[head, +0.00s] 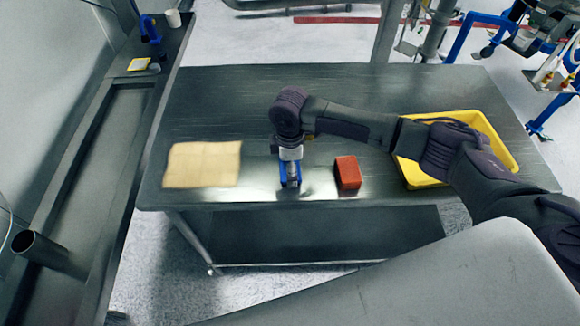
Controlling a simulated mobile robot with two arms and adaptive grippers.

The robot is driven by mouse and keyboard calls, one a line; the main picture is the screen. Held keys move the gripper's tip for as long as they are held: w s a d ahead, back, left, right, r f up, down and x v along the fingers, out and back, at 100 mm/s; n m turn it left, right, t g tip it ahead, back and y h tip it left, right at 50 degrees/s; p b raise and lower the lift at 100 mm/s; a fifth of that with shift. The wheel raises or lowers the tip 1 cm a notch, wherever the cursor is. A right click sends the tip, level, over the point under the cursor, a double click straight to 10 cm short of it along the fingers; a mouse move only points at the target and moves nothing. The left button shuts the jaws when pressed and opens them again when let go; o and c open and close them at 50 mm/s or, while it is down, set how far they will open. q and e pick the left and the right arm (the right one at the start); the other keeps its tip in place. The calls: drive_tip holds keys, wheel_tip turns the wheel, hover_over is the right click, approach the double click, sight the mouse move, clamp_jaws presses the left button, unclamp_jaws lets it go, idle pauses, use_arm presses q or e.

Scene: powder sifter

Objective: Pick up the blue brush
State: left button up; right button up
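My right arm reaches in from the right over the dark table, and my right gripper (290,168) points down near the table's front edge. Blue parts, seemingly the blue brush (291,184), show right at its fingertips. The gripper covers most of the brush, so its full shape is hidden. I cannot tell whether the fingers are around the brush or shut on it. My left gripper is not in view.
A red block (348,173) stands just right of my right gripper. A tan cloth or paper (202,164) lies to the left. A yellow bin (497,140) sits at the right, partly behind my arm. The table (220,105) is clear at the back left.

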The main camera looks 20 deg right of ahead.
drive_tip(key=shift+r, duration=0.15)
drive_tip(key=shift+r, duration=0.3)
drive_tip(key=r, duration=0.1)
drive_tip(key=r+b, duration=0.1)
drive_tip(key=r, duration=0.1)
drive_tip(key=shift+s+d+r, duration=0.3)
drive_tip(key=shift+d, duration=0.1)
drive_tip(key=s+d+r+b, duration=0.2)
drive_tip(key=s+d+r, duration=0.4)
drive_tip(key=s+d, duration=0.1)
drive_tip(key=shift+s+d+r, duration=0.15)
drive_tip(key=shift+s+r, duration=0.15)
drive_tip(key=shift+s, duration=0.1)
